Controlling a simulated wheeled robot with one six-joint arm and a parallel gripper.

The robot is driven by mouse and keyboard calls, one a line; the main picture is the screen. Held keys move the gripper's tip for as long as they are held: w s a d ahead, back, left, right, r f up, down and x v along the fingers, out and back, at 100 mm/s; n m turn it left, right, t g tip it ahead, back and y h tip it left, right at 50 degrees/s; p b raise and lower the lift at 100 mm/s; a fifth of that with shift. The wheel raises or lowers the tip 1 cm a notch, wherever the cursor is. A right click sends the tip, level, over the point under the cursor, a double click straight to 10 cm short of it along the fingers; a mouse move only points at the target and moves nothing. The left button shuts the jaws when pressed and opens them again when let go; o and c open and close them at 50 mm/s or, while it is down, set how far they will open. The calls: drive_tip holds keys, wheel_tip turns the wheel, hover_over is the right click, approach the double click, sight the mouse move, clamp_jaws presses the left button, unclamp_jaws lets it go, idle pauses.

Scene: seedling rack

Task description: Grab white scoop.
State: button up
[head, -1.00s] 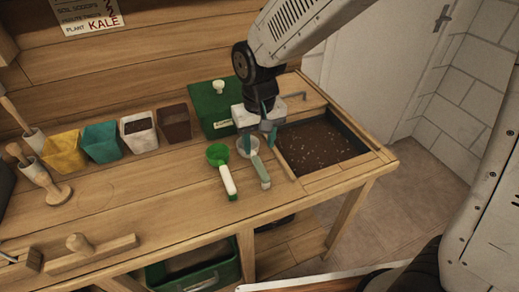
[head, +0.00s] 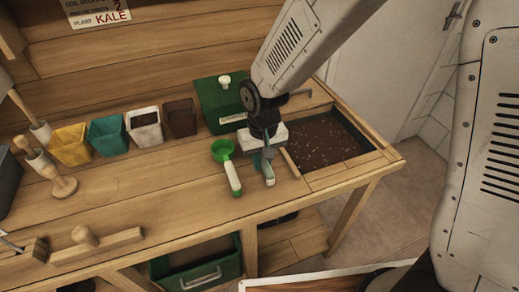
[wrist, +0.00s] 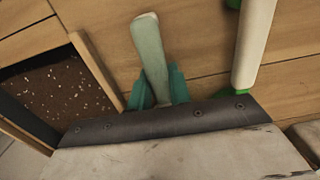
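The white scoop shows its pale green handle (head: 268,174) on the bench, pointing toward the front edge; its whitish bowl is hidden under my gripper in the head view. My gripper (head: 263,158) is low over the scoop. In the wrist view the handle (wrist: 150,55) passes between the two teal fingers (wrist: 158,90), which sit close against both its sides; the gripper looks shut on it. I see no clear gap under the scoop. A green scoop (head: 222,151) with a white handle lies just to the left, apart from my gripper.
A soil bin (head: 325,143) is sunk in the bench to the right. A green lidded box (head: 217,102) stands behind. A yellow pot (head: 70,146), teal pot (head: 107,136), white pot (head: 145,128) and brown pot (head: 181,118) line the back.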

drive_tip(key=shift+r, duration=0.1)
clamp_jaws()
wheel_tip(320, 180, up, 10)
drive_tip(key=shift+f, duration=0.1)
